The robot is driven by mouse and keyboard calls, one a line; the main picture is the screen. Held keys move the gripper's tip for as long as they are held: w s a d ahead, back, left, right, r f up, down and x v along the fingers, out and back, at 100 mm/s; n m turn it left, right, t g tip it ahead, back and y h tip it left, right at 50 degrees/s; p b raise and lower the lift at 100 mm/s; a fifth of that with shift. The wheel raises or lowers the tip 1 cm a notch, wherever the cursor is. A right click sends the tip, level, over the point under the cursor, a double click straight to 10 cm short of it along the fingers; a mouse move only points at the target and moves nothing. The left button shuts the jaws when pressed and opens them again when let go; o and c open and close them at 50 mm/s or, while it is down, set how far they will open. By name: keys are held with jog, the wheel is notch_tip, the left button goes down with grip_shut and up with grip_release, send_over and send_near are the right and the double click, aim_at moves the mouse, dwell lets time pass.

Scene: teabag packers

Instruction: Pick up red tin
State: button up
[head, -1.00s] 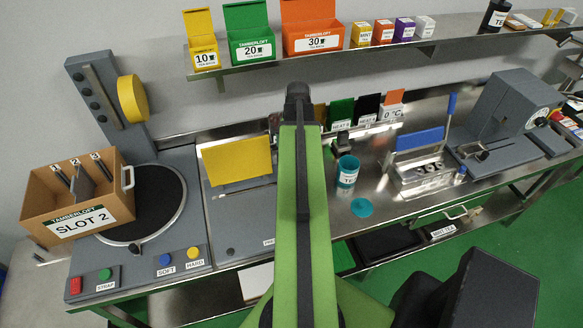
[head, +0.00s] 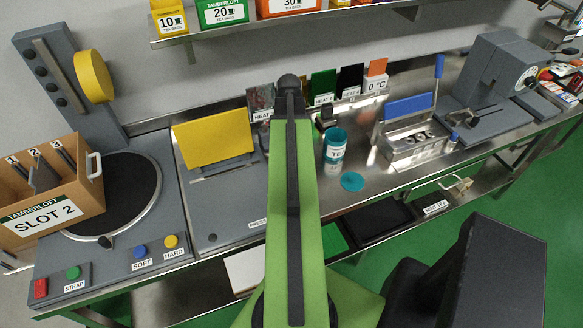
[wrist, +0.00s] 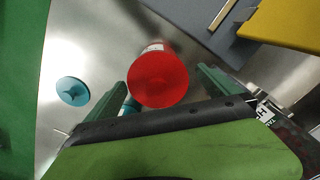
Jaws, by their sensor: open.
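The red tin (wrist: 158,80) shows in the wrist view as a round red top with a bit of white label at its far edge. My gripper (wrist: 163,84) is open, with one dark green finger to the left of the tin and one to the right. I cannot tell whether the tin is fully between the fingers or beyond their tips. In the head view my green arm hides the red tin and the gripper.
A teal tin (head: 335,147) stands right of my arm, with a teal lid (head: 352,181) lying near it. A metal rack with a blue handle (head: 410,105) stands further right. A yellow panel (head: 213,137) and a cardboard box (head: 50,185) are to the left.

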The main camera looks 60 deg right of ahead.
jog(key=f+b, duration=0.1)
jog(key=f, duration=0.1)
jog(key=f+b, duration=0.4)
jog(key=shift+s+f, duration=0.1)
jog(key=shift+s, duration=0.15)
jog(key=shift+r, duration=0.2)
jog(key=shift+c, duration=0.3)
jog(key=c, duration=1.4)
jog(key=shift+r, duration=0.1)
notch_tip(320, 180, up, 5)
jog(key=p, duration=0.5)
jog(key=shift+s+d+r+p, duration=0.5)
jog(key=shift+s+r+p, duration=0.5)
jog(key=shift+s, duration=0.9)
jog(key=shift+s+d+r+p, duration=0.5)
jog(key=shift+s+r+p, duration=0.45)
jog(key=shift+s, duration=0.9)
jog(key=shift+s+d+r+p, duration=0.5)
jog(key=shift+s+r+p, duration=0.5)
jog(key=shift+s, duration=0.9)
